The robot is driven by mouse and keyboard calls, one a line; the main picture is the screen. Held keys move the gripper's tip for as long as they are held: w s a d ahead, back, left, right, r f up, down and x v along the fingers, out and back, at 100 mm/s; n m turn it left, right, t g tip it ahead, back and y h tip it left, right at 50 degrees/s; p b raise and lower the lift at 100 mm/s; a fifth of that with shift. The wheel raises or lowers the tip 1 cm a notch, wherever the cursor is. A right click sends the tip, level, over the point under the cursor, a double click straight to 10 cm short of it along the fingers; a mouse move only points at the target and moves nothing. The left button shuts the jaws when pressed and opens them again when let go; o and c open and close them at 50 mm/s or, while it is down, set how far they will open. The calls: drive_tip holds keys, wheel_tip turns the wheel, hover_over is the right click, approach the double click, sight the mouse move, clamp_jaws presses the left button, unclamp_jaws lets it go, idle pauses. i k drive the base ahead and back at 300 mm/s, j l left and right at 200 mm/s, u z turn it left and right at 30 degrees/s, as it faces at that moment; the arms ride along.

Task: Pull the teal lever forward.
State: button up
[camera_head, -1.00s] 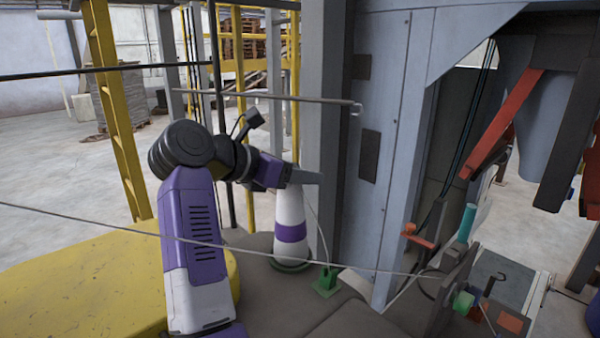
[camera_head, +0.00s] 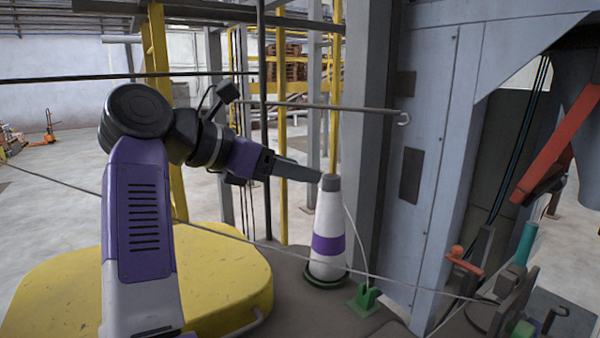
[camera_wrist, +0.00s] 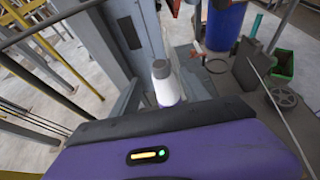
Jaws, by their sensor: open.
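The teal lever (camera_head: 526,243) stands nearly upright at the lower right of the head view, beside the grey mechanism at the machine's base. My gripper (camera_head: 318,176) is left of it, pointing right, near the top of a white and purple cone (camera_head: 326,240). A wide gap lies between my gripper and the lever. My gripper is open and nothing shows between its fingers.
An orange-red handle (camera_head: 464,262) sits just left of the lever. A thin cable crosses the head view low down, and a grey rod (camera_head: 320,106) with a hooked end reaches toward the blue-grey cabinet (camera_head: 425,150). A green block (camera_head: 365,300) lies beside the cone. A yellow platform (camera_head: 60,290) is at left.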

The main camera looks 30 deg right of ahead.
sight(519, 268)
drive_tip(key=j, duration=1.5)
